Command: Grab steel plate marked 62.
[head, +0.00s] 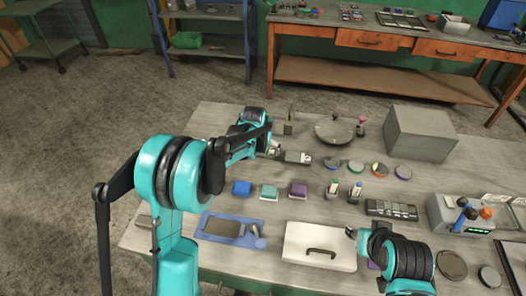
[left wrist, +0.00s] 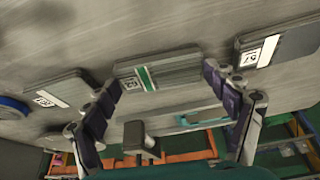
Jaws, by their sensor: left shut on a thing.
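In the left wrist view, three grey steel plates with white labels show: one at left (left wrist: 52,92), one in the middle (left wrist: 165,68) with a green stripe by its label, and one at right (left wrist: 280,46). The middle label seems to read 62, but it is small. My left gripper (left wrist: 162,80) has its fingertips at the two ends of the middle plate and is shut on it. In the head view my left gripper (head: 274,152) is beside a grey plate (head: 297,157). My right gripper (head: 351,232) is by a white lidded case (head: 300,240); its jaws are too small to judge.
A grey box (head: 420,132) and a round dish (head: 335,131) stand at the back of the bench. The bench's left end is mostly clear.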

